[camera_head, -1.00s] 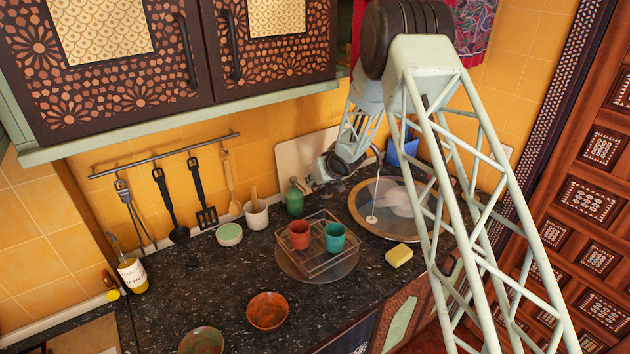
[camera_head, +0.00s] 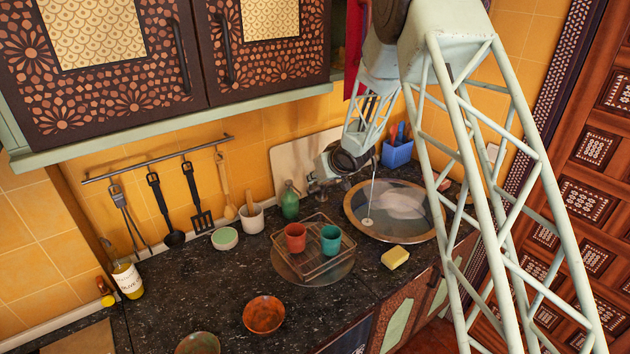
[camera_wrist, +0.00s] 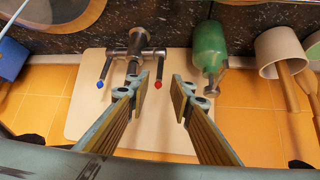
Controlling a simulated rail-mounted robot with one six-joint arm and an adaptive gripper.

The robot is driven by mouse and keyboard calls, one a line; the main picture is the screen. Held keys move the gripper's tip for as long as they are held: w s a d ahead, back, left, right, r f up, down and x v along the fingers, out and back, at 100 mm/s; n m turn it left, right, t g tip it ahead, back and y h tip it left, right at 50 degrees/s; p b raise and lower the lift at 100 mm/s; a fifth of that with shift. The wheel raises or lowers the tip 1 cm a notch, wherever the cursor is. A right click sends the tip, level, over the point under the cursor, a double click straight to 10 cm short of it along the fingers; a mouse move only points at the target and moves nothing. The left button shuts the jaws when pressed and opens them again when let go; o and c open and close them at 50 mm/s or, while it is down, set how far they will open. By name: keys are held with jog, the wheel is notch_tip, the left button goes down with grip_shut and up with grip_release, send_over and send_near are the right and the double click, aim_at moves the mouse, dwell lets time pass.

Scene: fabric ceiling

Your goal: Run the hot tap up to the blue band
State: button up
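The tap (camera_wrist: 137,42) shows in the wrist view with two levers. One lever ends in a blue tip (camera_wrist: 100,85), the other in a red tip (camera_wrist: 158,85). My gripper (camera_wrist: 161,92) is open and empty. The red-tipped lever appears in the gap between its fingers, nearer the left finger; I cannot tell if they touch. In the head view my gripper is largely hidden by my wrist, close to the tap by the wall. A thin pale line runs from near the tap down into the round sink (camera_head: 355,199). I cannot make out a blue band.
A green bottle (camera_head: 290,201) stands left of the tap, also in the wrist view (camera_wrist: 209,50). A wire rack (camera_head: 315,262) holds a red cup (camera_head: 295,238) and a teal cup (camera_head: 331,239). A yellow sponge (camera_head: 395,257) and a blue container (camera_head: 397,154) flank the sink.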

jog(key=shift+v, duration=1.7)
jog(key=shift+f, duration=0.1)
jog(key=shift+c, duration=0.2)
jog(key=shift+s+f, duration=0.1)
jog(key=shift+s, duration=0.05)
grip_shut()
jog(key=s+d+f+m+t+b, duration=0.1)
jog(key=s+m+b, duration=0.1)
jog(key=m+b, duration=0.3)
jog(key=s+d+f+m+t+y+b, duration=0.1)
jog(key=s+m+b, duration=0.1)
jog(key=m+b, duration=0.4)
jog(key=s+d+f+m+t+y+b, duration=0.1)
jog(key=s+f+m+b, duration=0.1)
jog(key=m+b, duration=0.3)
jog(key=shift+s+d+m, duration=0.3)
jog(key=shift+s+m, duration=0.1)
jog(key=shift+s+d+r+m+t+b, duration=0.2)
jog(key=shift+s+d+m+t+b, duration=0.15)
jog(key=shift+m+b, duration=0.25)
jog(key=shift+w+a, duration=0.1)
